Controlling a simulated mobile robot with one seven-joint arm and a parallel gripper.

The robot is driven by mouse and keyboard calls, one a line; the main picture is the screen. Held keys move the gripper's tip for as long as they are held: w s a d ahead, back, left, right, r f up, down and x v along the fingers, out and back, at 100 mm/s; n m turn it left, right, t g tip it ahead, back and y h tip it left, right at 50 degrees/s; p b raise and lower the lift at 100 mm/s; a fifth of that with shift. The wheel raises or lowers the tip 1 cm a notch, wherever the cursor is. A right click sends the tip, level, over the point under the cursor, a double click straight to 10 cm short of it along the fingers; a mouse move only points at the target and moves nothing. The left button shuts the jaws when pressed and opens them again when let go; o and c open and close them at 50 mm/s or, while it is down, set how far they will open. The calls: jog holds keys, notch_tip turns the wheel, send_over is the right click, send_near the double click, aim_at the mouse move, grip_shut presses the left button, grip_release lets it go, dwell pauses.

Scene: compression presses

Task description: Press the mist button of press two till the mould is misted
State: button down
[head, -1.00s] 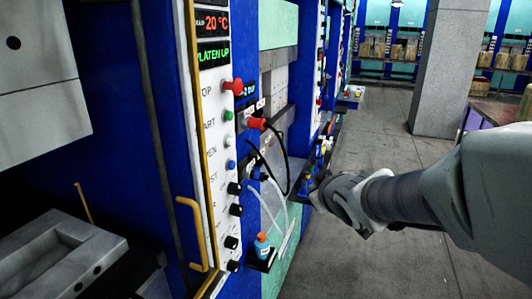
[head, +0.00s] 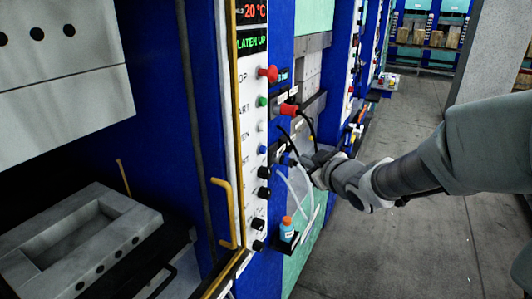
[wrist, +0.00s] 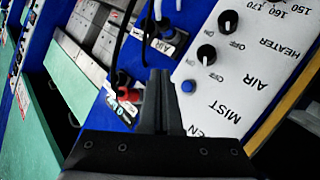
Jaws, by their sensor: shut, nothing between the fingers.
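The control panel (head: 250,215) of the near press stands in the middle of the head view. Its blue mist button (head: 262,150) also shows in the wrist view (wrist: 188,86), above the word MIST. My gripper (head: 303,160) is shut and empty, to the right of the panel. In the wrist view its fingertips (wrist: 160,74) point up just left of the blue button; I cannot tell whether they touch the panel. The grey lower mould (head: 75,240), with a rectangular recess, lies at the left under the raised platen (head: 60,70). No mist is visible on it. I cannot read a press number.
A red stop button (head: 268,73), a green button (head: 262,101), a white button and black knobs share the panel. A yellow handle (head: 222,205) stands out at its left. A blue bottle (head: 287,229) with hoses stands right of the panel. The floor at the right is clear.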

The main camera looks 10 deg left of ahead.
aim_at(263, 150)
jog(key=w+a+b, duration=0.2)
jog(key=a+b, duration=0.3)
jog(key=a, duration=0.2)
jog(key=shift+w, duration=0.25)
jog(key=shift+a, duration=0.1)
dwell(1.7)
jog(key=shift+w+a+b, duration=0.15)
jog(key=shift+a+b, duration=0.15)
jog(key=shift+b, duration=0.1)
